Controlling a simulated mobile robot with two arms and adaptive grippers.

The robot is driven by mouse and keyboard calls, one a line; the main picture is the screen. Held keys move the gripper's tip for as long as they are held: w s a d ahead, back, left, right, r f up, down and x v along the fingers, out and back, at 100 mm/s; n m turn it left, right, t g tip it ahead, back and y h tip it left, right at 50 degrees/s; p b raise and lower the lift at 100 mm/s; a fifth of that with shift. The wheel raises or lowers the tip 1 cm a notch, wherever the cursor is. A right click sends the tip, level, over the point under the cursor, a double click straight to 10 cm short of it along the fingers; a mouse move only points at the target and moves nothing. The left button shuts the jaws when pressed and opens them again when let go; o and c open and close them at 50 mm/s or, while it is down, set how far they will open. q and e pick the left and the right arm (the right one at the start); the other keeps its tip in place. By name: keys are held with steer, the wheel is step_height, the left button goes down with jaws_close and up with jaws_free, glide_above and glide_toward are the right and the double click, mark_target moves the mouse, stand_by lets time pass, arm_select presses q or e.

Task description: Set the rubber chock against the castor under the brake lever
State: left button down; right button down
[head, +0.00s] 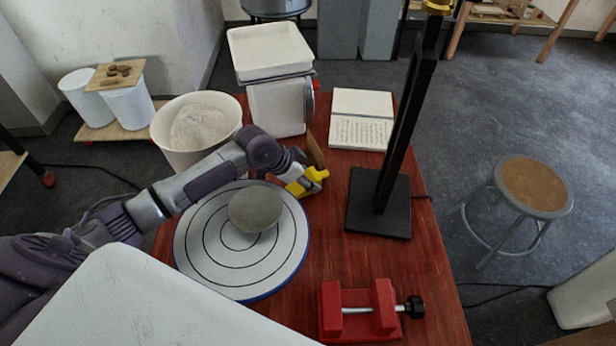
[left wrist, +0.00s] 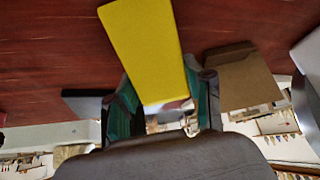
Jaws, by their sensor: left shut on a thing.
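My left gripper (head: 308,181) reaches in from the left, over the back part of the red table. It is shut on a yellow block (head: 313,178), which I take to be the rubber chock. In the left wrist view the yellow block (left wrist: 150,45) tapers and sticks out between the fingers (left wrist: 165,112). A small red castor (head: 47,178) shows on the floor at the far left, under a wooden edge. I cannot make out a brake lever. My right gripper is not in view.
The red table (head: 430,270) bears a ringed turntable (head: 200,265) with a grey lump (head: 255,208), a white bucket (head: 165,150), a scale (head: 275,105), an open book (head: 360,132), a black stand (head: 380,222) and a red vise (head: 330,315). A stool (head: 537,185) stands right.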

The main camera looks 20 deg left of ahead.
arm_select(q)
steer(key=shift+f, duration=0.15)
steer(key=shift+f, duration=0.1)
steer(key=shift+c, duration=2.2)
jaws_free()
